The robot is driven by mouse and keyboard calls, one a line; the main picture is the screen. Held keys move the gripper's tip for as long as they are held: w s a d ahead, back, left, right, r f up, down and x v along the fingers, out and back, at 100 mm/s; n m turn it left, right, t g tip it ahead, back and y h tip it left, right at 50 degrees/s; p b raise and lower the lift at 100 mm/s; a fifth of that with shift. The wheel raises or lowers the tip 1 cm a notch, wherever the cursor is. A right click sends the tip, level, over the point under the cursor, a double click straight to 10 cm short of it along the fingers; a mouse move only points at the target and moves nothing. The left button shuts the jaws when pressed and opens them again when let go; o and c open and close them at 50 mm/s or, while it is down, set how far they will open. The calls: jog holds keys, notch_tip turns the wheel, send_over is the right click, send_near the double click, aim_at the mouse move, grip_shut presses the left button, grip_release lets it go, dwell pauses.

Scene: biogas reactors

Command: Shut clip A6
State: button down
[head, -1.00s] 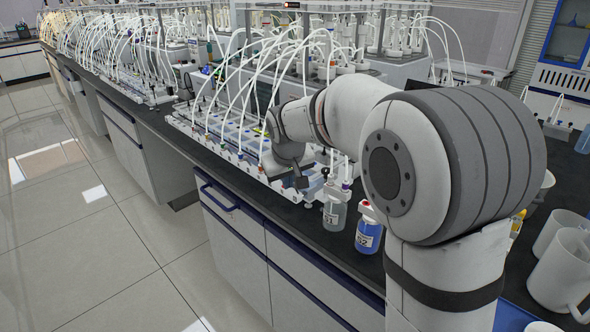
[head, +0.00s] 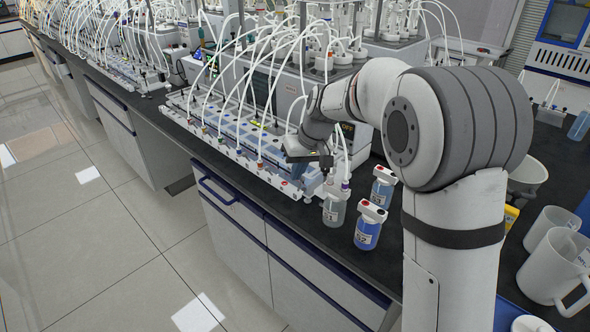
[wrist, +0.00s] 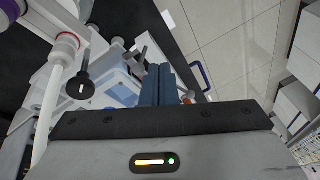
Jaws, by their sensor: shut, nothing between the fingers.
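The white and blue reactor rack (head: 240,150) runs along the bench with white tubes and coloured caps. My gripper (wrist: 158,68) is shut and empty. In the wrist view the two dark blue fingers lie together beside a small grey clip-like part (wrist: 140,53) on the rack's edge. I cannot tell whether they touch. No label A6 is readable, so I cannot tell which clip is A6 or whether it is open.
A clear bottle (head: 334,210) and two blue bottles (head: 369,228) (head: 383,187) stand right of the rack. White jugs (head: 555,268) stand at the far right. A black knob (wrist: 80,88) and white tube show in the wrist view. The aisle floor (head: 100,220) is clear.

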jog(key=shift+s+a+r+p, duration=0.1)
jog(key=shift+r+p, duration=0.25)
jog(key=shift+r, duration=0.35)
jog(key=shift+a+r, duration=0.1)
jog(key=shift+r, duration=0.1)
jog(key=a+p+v, duration=0.1)
jog(key=v, duration=1)
jog(key=shift+r, duration=0.45)
jog(key=s+d+f+m+h, duration=0.1)
jog(key=s+d+f, duration=0.2)
jog(key=s+d, duration=0.3)
jog(key=s+d+f+m+h, duration=0.1)
jog(key=s+d, duration=0.5)
jog(key=s, duration=0.6)
jog(key=s+d+f+m+t+h, duration=0.1)
jog(key=s+d+f+m, duration=0.2)
jog(key=s+d+f, duration=0.2)
jog(key=s+d, duration=0.2)
jog(key=s, duration=0.2)
jog(key=shift+s, duration=0.3)
